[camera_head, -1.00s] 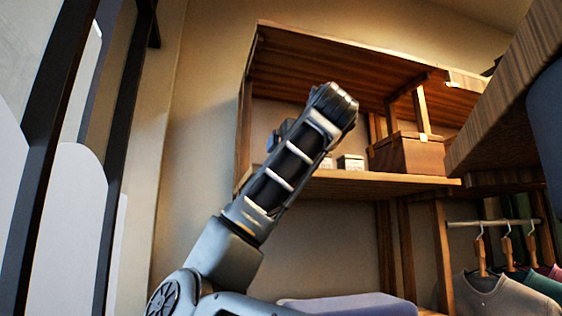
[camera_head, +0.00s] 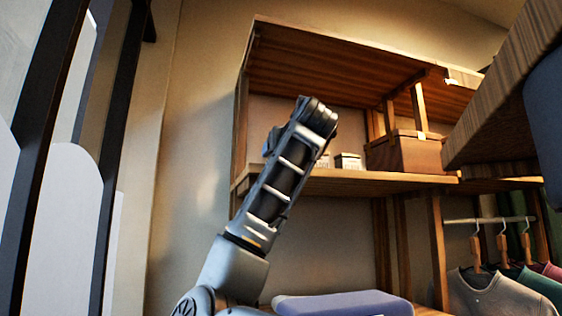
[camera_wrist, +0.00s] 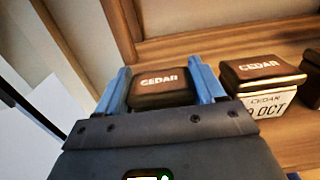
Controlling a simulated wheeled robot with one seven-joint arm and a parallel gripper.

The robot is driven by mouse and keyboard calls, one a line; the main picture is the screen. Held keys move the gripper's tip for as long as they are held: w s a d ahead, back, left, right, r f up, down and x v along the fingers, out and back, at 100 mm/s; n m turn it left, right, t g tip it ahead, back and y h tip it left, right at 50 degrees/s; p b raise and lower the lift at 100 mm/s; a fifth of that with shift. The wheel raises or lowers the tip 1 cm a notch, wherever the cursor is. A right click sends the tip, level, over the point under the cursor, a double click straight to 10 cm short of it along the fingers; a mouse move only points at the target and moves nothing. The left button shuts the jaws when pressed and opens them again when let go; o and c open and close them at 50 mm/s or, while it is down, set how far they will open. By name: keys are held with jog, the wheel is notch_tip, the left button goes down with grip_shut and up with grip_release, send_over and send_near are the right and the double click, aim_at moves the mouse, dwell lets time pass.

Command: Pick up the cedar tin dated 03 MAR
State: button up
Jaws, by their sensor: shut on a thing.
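In the wrist view my gripper (camera_wrist: 163,92) has its two blue fingers shut on a tin with a dark brown lid marked CEDAR (camera_wrist: 160,82). The front of this held tin is hidden, so I cannot read its date. To its right stands a second cedar tin (camera_wrist: 262,85) with a pale front, its label partly reading OCT. In the head view my arm reaches up to the shelf and hides the fingers and the held tin. A small tin with a dark lid (camera_head: 348,161) shows on the shelf right of my arm.
The wooden shelf (camera_head: 400,181) runs behind my arm, with a brown box (camera_head: 405,153) at the right. Part of another dark tin (camera_wrist: 312,75) shows at the right edge of the wrist view. Clothes hang (camera_head: 490,290) at lower right; a wooden edge (camera_head: 505,90) juts in above.

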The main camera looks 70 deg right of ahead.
jog(key=c, duration=0.5)
jog(key=shift+r, duration=0.1)
